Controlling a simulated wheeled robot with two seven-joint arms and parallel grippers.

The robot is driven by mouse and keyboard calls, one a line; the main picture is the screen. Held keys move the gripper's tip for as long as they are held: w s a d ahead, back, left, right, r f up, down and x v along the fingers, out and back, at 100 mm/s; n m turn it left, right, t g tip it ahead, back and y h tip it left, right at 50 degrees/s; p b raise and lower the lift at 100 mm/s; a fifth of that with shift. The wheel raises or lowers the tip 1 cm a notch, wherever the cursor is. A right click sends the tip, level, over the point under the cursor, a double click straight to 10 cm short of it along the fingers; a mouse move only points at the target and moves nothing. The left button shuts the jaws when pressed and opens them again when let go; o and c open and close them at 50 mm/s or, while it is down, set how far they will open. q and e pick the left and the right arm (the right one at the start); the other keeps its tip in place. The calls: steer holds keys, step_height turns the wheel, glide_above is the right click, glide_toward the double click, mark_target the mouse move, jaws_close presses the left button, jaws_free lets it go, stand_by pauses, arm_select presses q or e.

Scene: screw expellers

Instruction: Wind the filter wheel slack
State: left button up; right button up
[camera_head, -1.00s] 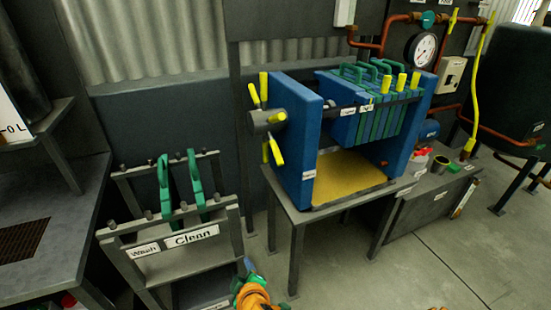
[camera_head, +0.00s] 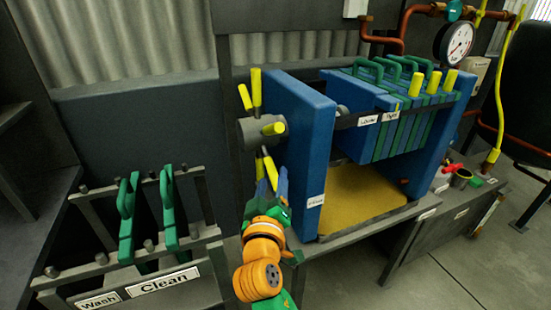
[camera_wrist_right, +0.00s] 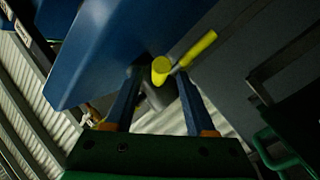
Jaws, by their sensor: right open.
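The filter wheel is a grey hub (camera_head: 250,132) with several yellow handles on the left face of the blue press end plate (camera_head: 302,130). Two handles point up, one toward me and others down. My right gripper (camera_head: 272,182) is just below the hub, beside the lower yellow handles, partly hidden by its own orange wrist. In the right wrist view its two blue fingers (camera_wrist_right: 158,88) are spread, with the hub and a yellow handle (camera_wrist_right: 197,48) showing beyond and between the tips. I cannot tell whether they touch. My left gripper is out of view.
Green-handled filter plates (camera_head: 400,110) stand in the press, right of a gap labelled at the rail, above a yellow tray (camera_head: 355,200). A rack with Wash and Clean labels (camera_head: 163,281) holds green plates at lower left. A pressure gauge (camera_head: 457,41) is at upper right.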

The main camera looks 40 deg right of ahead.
mark_target(274, 166)
steer(key=x, duration=0.6)
steer(key=shift+p, duration=0.3)
jaws_close()
stand_by(1.0)
